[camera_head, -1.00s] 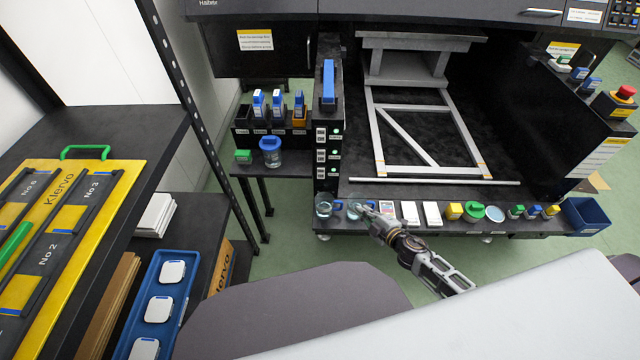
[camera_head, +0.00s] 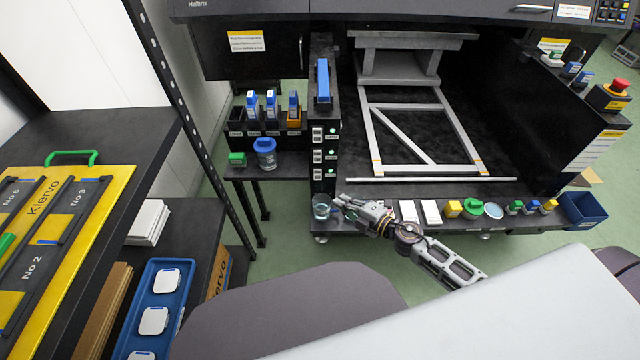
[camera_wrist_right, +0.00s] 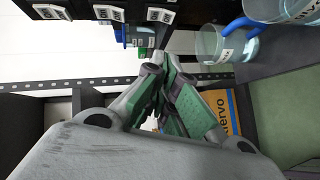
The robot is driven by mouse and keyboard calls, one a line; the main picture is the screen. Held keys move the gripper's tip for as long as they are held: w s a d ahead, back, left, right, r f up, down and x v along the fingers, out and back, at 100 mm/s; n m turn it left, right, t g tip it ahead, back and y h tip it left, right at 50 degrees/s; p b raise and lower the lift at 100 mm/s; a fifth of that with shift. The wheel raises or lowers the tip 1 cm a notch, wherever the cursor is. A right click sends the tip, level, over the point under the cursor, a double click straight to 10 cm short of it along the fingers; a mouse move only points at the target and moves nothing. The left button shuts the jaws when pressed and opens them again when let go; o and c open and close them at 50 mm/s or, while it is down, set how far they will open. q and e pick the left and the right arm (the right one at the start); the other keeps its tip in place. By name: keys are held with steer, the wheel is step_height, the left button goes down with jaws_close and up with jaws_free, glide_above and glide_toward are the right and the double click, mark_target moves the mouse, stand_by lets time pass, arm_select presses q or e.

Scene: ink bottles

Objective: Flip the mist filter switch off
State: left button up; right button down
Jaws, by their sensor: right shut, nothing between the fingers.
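Three white rocker switches stand in a column on the black post beside the machine's opening: top (camera_head: 317,134), middle (camera_head: 317,156) and bottom (camera_head: 317,174). The labels are too small to read, so I cannot tell which is the mist filter switch. My right gripper (camera_head: 342,202) is shut and empty, below and slightly right of the bottom switch, near the ledge. In the right wrist view its fingers (camera_wrist_right: 163,58) are together, apart from the white panel pieces (camera_wrist_right: 108,13) at the top. My left gripper is not in view.
A clear glass beaker (camera_head: 321,208) stands on the ledge just left of my right gripper. A blue-handled jug (camera_wrist_right: 212,45) is close in the wrist view. White boxes (camera_head: 431,212) and small bottles line the ledge rightward. A blue-lidded jar (camera_head: 265,155) stands on the side shelf.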

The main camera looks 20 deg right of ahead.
mark_target(318, 174)
steer(key=shift+w, duration=0.1)
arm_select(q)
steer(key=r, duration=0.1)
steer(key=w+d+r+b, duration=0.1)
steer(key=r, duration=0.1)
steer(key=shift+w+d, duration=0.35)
arm_select(e)
steer(key=x, duration=0.4)
steer(key=d+x, duration=0.1)
steer(key=x, duration=0.3)
steer(key=w+d+x, duration=0.1)
steer(key=x, duration=0.3)
steer(key=shift+w+f, duration=0.35)
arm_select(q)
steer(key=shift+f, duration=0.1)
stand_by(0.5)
